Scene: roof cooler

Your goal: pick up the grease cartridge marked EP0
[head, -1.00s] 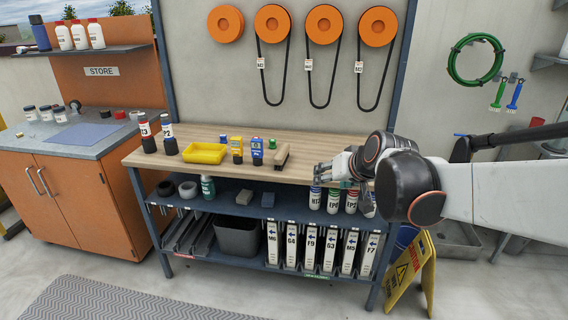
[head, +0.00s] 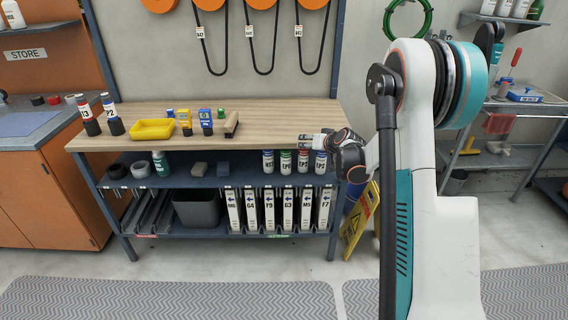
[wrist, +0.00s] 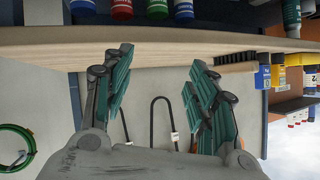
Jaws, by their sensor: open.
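Several grease cartridges stand upright in a row on the shelf under the bench top in the head view: a blue one (head: 268,161), a green one (head: 286,161), a red one (head: 303,161) and another blue one (head: 321,162). The green label seems to begin with EP; the last characters are too small to read surely. In the inverted wrist view, the green (wrist: 157,8) and red (wrist: 121,9) cartridges show at the top edge. My gripper (head: 308,138) is at the bench's front right edge, above the cartridges. In the wrist view my gripper (wrist: 160,62) is open and empty.
The wooden bench top (head: 255,115) overhangs the cartridges. A brush (head: 232,124), yellow tray (head: 152,129) and bottles stand on it. Labelled upright holders (head: 269,210) and a grey bin (head: 197,208) fill the lower shelf. A yellow caution sign (head: 357,225) stands at the right.

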